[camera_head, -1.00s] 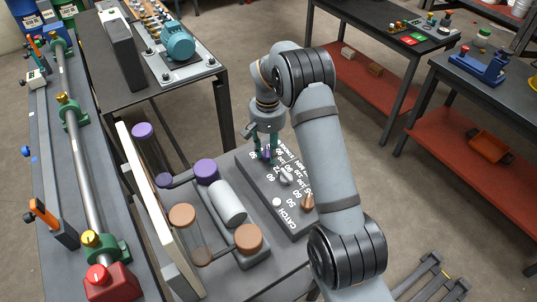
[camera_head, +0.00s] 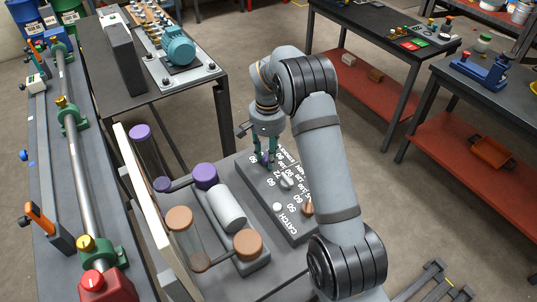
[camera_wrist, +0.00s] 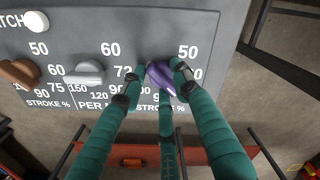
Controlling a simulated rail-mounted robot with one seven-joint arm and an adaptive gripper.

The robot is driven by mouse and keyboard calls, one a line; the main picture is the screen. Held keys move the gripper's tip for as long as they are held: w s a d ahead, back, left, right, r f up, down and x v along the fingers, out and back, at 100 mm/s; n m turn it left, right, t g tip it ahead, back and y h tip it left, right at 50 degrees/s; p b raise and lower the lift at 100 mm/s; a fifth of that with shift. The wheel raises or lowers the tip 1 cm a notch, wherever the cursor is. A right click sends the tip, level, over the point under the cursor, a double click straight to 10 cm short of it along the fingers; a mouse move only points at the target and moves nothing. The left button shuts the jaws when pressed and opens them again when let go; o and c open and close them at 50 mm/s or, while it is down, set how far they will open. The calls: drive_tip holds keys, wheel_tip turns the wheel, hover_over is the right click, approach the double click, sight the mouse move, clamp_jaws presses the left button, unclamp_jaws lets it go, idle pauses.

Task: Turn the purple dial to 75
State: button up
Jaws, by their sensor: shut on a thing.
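The purple dial (camera_wrist: 160,74) is at the right end of the row of dials in the wrist view, tilted in its place on the grey panel (camera_wrist: 140,22). My gripper (camera_wrist: 162,80) is shut on it, with green fingers on both sides. The printed 50 is above right of the dial; other numbers around it are partly hidden by my fingers, so I cannot read the dial's setting. In the head view the purple dial (camera_head: 263,158) shows between the fingers at the panel's far end.
A silver dial (camera_wrist: 84,74) and a copper dial (camera_wrist: 20,73) sit left of the purple one in the wrist view, with a white catch button (camera_wrist: 36,22) above them. Purple-capped and orange-capped cylinders (camera_head: 206,177) stand beside the panel in the head view.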

sight(266, 157)
drive_tip(key=o, duration=1)
drive_tip(key=shift+s+a+f, duration=0.1)
drive_tip(key=shift+s+a, duration=0.25)
drive_tip(key=shift+s, duration=0.1)
drive_tip(key=shift+o, duration=0.4)
drive_tip(key=shift+w, duration=0.1)
drive_tip(key=shift+w+d, duration=0.1)
drive_tip(key=shift+w+r, duration=0.1)
drive_tip(key=shift+r, duration=0.4)
wheel_tip(266, 157, up, 11)
